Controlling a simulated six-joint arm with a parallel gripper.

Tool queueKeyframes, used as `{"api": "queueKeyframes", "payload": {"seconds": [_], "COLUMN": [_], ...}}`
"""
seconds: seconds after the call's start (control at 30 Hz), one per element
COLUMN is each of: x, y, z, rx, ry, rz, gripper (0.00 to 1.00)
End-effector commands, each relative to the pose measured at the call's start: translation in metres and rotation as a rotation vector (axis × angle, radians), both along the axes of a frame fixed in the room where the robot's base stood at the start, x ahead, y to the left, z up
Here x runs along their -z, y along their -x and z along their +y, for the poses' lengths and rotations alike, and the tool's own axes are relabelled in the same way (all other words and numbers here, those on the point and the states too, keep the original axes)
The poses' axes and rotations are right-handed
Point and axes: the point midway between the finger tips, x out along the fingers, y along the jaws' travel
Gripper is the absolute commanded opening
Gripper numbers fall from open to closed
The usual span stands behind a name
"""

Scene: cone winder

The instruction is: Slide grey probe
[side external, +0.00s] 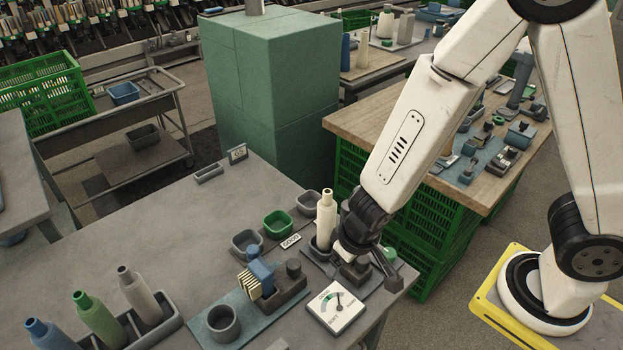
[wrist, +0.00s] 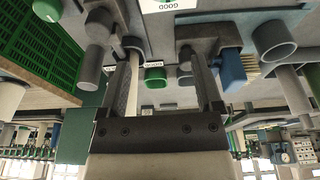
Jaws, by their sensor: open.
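My gripper (side external: 362,245) is open, pointing down over the front right of the grey bench. Its two fingers also show in the wrist view (wrist: 160,60), apart. A dark grey block (side external: 355,270) sits below and close to the gripper, partly covered by it. In the wrist view a grey rounded post (wrist: 98,25), likely the grey probe, stands beyond the left finger. I cannot tell whether a finger touches it. A white dial gauge (side external: 336,306) lies in front of the block; its "GOOD" face shows in the wrist view (wrist: 168,5).
A cream cone (side external: 326,220) stands upright in a grey holder close left of the gripper. Green (side external: 278,223) and grey bowls are behind. A blue mat (side external: 205,325) with a grey cup (side external: 222,322) and a blue-handled brush (side external: 262,272) lie left. Bench centre is clear.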

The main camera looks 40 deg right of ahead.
Motion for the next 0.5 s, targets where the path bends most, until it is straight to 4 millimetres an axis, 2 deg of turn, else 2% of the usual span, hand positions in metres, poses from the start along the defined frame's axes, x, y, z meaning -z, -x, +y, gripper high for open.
{"api": "queueKeyframes", "payload": {"seconds": [0.27,0.5], "x": [0.002,0.006], "y": [-0.013,-0.027], "z": [-0.011,-0.03], "rx": [-0.066,-0.186], "ry": [0.085,0.212], "rz": [0.013,0.079], "gripper": [0.84,0.84]}}
